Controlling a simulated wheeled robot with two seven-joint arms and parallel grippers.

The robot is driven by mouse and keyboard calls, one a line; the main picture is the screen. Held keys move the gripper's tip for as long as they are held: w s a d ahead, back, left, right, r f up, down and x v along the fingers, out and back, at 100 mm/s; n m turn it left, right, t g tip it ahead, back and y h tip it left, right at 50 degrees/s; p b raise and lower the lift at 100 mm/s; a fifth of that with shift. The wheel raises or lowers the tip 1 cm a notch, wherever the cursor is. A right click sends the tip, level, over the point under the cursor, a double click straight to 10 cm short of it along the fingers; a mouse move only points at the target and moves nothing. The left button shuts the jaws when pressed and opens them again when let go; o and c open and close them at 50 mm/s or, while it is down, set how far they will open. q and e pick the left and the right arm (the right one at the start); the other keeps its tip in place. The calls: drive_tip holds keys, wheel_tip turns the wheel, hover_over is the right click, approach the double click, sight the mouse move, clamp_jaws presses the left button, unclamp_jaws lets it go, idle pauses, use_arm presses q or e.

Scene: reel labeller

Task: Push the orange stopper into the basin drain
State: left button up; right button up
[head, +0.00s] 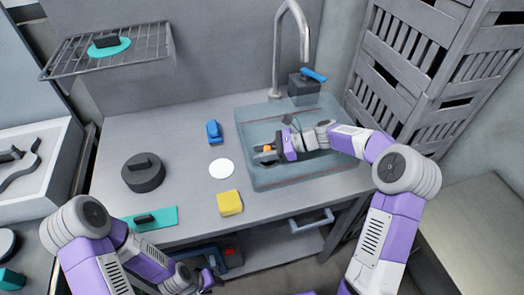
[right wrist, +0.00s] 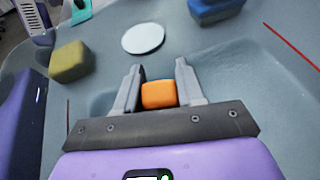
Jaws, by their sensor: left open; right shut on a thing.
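The orange stopper (head: 268,149) sits between the fingers of my right gripper (head: 265,155), over the left part of the grey-blue basin (head: 262,120). The right wrist view shows the stopper (right wrist: 158,94) as an orange block, with the two fingers of my right gripper (right wrist: 158,67) on either side of it. The right gripper is shut on the stopper. I cannot see the drain, and I cannot tell how high the stopper is above the basin floor. My left gripper (head: 207,279) is open and empty, low at the counter's front edge, away from the basin.
A yellow block (head: 229,203), a white disc (head: 221,169) and a blue item (head: 214,132) lie left of the basin. A dark round weight (head: 143,172) stands further left. The faucet (head: 303,35) rises behind the basin. Grey crates (head: 410,70) stand at the right.

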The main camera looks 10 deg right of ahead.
drive_tip(key=shift+f, duration=0.4)
drive_tip(key=o, duration=0.8)
drive_tip(key=shift+p+v, duration=1.15)
drive_tip(key=shift+v, duration=0.6)
drive_tip(key=shift+p+v, duration=2.2)
drive_tip(key=shift+v, duration=1.2)
drive_tip(key=shift+s+d+r, duration=0.15)
drive_tip(key=shift+d, duration=0.15)
